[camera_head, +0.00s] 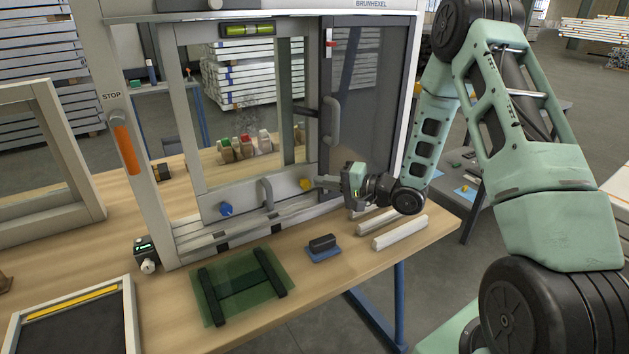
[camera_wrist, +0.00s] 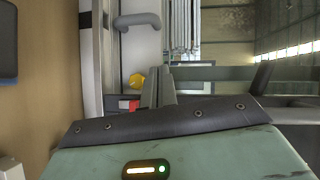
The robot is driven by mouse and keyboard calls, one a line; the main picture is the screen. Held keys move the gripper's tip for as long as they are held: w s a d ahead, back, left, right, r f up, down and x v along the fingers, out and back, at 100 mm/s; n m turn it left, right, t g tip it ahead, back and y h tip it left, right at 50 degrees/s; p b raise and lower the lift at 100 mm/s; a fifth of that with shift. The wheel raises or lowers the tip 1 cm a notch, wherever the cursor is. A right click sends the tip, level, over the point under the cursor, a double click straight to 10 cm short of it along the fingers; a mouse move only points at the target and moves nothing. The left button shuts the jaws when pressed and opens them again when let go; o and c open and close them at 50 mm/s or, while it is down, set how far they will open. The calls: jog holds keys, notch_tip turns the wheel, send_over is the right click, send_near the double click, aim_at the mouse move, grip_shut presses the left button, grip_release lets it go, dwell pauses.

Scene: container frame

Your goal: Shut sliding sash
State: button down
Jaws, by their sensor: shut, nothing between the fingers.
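The sliding sash is a grey-framed glass pane (camera_head: 187,120) in the left part of a larger upright frame. A gap shows between its left stile and the outer post (camera_head: 122,140) marked STOP. Its lower rail carries a grey bar handle (camera_head: 267,192), also in the wrist view (camera_wrist: 137,20), and a blue knob (camera_head: 226,209). A yellow knob (camera_head: 306,184) sits near its lower right corner; it also shows in the wrist view (camera_wrist: 137,80). My gripper (camera_head: 319,181) is shut and empty, just right of the yellow knob, pointing left. Its fingers (camera_wrist: 160,72) appear beside the knob; contact cannot be told.
A dark panel (camera_head: 365,100) with its own handle (camera_head: 331,122) fills the frame's right side. White bars (camera_head: 399,232), a blue-based block (camera_head: 322,247) and a green sheet (camera_head: 240,285) lie in front on the bench. Small coloured items (camera_head: 245,146) stand behind the glass.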

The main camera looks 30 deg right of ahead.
aim_at(267, 193)
jog(key=x, duration=0.3)
jog(key=a+p+x, duration=0.1)
jog(key=x, duration=0.2)
jog(key=s+p+x, duration=0.1)
jog(key=x, duration=0.3)
jog(key=shift+s+a+f, duration=0.1)
jog(key=shift+s+a, duration=0.05)
jog(key=shift+a, duration=0.25)
jog(key=shift+a+f, duration=0.15)
jog(key=shift+a, duration=0.35)
jog(key=a, duration=0.7)
jog(key=shift+a+b, duration=0.2)
jog(key=shift+b, duration=0.15)
jog(key=shift+a, duration=0.45)
